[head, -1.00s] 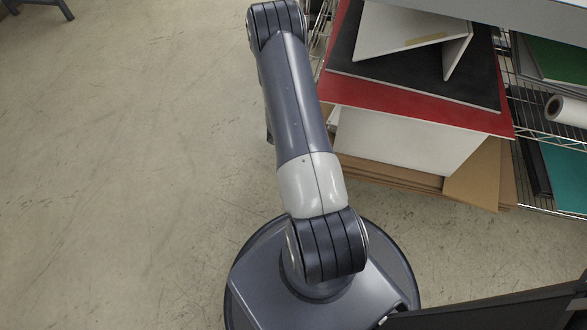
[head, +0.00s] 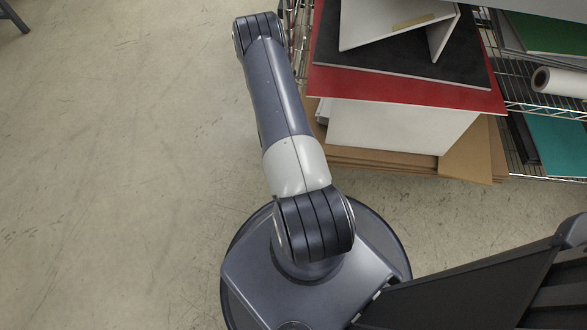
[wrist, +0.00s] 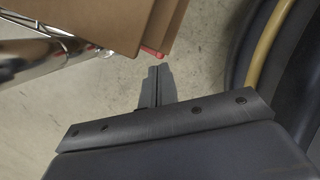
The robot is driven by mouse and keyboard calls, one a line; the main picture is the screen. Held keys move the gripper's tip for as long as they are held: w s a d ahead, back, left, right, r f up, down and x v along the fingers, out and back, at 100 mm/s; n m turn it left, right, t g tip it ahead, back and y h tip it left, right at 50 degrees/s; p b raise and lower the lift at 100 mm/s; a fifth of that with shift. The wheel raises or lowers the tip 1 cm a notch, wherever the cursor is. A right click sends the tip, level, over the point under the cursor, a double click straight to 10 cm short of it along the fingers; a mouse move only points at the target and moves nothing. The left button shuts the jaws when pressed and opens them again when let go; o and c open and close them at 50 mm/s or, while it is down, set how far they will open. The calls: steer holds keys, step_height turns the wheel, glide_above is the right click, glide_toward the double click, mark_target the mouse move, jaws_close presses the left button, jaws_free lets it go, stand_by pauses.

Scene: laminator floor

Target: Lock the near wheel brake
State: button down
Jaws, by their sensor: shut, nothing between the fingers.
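A small red tab (wrist: 151,53), perhaps the brake lever, shows in the wrist view at the lower edge of brown cardboard sheets (wrist: 112,22). Most of it and any wheel under it are hidden by the cardboard. My gripper (wrist: 153,72) is shut and empty, its fingertips just below the red tab in the picture; I cannot tell whether they touch it. In the head view the wire rack (head: 516,88) stands at the right, loaded with boards. My gripper and the brake do not show there.
Chrome rack tubing (wrist: 50,52) lies left of my fingers. In the head view, a red board (head: 400,88), a white board (head: 395,128) and cardboard (head: 470,152) overhang the rack's front. A dark panel (head: 465,290) is at the bottom right.

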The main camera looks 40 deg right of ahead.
steer(key=shift+b+x, duration=1.55)
steer(key=shift+x, duration=1.9)
step_height(320, 180, down, 2)
steer(key=b, duration=0.2)
steer(key=shift+f+b, duration=0.2)
steer(key=shift+b, duration=0.1)
steer(key=shift+r, duration=0.15)
steer(key=a, duration=0.2)
steer(key=a+r, duration=0.1)
steer(key=shift+w+b, duration=0.35)
steer(key=shift+b, duration=0.05)
steer(key=shift+r, duration=0.1)
